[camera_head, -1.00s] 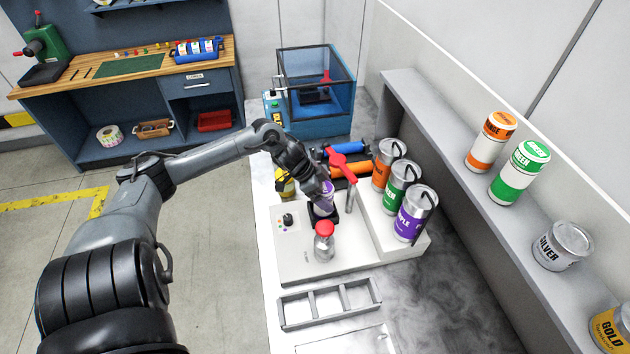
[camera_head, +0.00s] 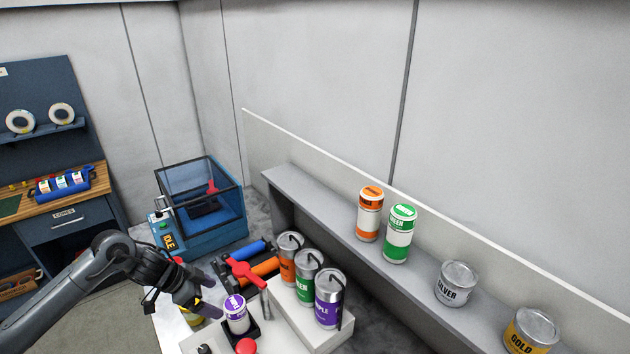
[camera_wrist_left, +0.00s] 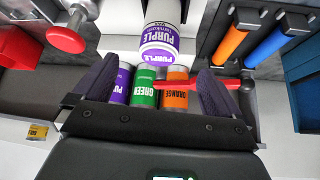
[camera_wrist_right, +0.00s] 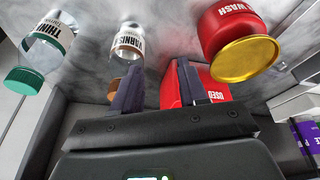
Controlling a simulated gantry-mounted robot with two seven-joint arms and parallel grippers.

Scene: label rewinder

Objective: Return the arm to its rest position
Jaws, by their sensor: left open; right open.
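My left gripper (camera_head: 202,296) is open and empty, just left of a white can with a purple label (camera_head: 236,314) in the head view. That can stands upright in a dark holder on the white machine. In the left wrist view the purple-labelled can (camera_wrist_left: 159,42) is ahead of the spread fingers (camera_wrist_left: 150,88), apart from them. My right gripper is outside the head view. In the right wrist view its fingers (camera_wrist_right: 168,88) are open, with a red box (camera_wrist_right: 205,90) beyond them.
Orange (camera_head: 287,259), green (camera_head: 308,277) and purple (camera_head: 328,298) canisters stand behind the purple-labelled can. A red lever (camera_head: 246,274) is close by. A blue enclosure (camera_head: 203,240) stands at the back. A shelf (camera_head: 325,216) with several cans runs along the right.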

